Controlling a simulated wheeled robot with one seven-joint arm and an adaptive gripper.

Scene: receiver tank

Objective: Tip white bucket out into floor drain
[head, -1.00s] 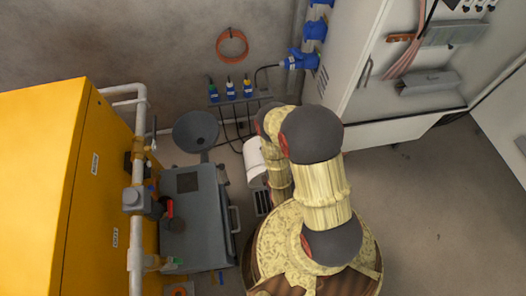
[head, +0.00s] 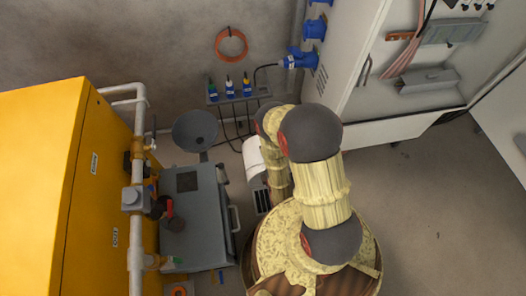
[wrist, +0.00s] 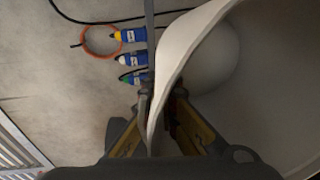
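The white bucket (head: 253,157) is partly hidden behind my arm in the head view, leaning near the floor drain. In the wrist view, the bucket's pale wall (wrist: 185,42) fills the right side, its rim running between the fingers. My gripper (wrist: 160,105) is shut on this rim, one finger on each side. A rounded pale area shows inside; I cannot tell whether it is liquid. The floor drain (head: 262,202) is a dark slatted grate just below the bucket in the head view. A slatted grate also shows at the wrist view's lower left (wrist: 18,155).
A grey tank (head: 195,215) and a dark funnel (head: 195,130) stand left of the bucket, beside a yellow cabinet (head: 40,190). An open white cabinet (head: 390,130) stands at right. Floor at right is clear.

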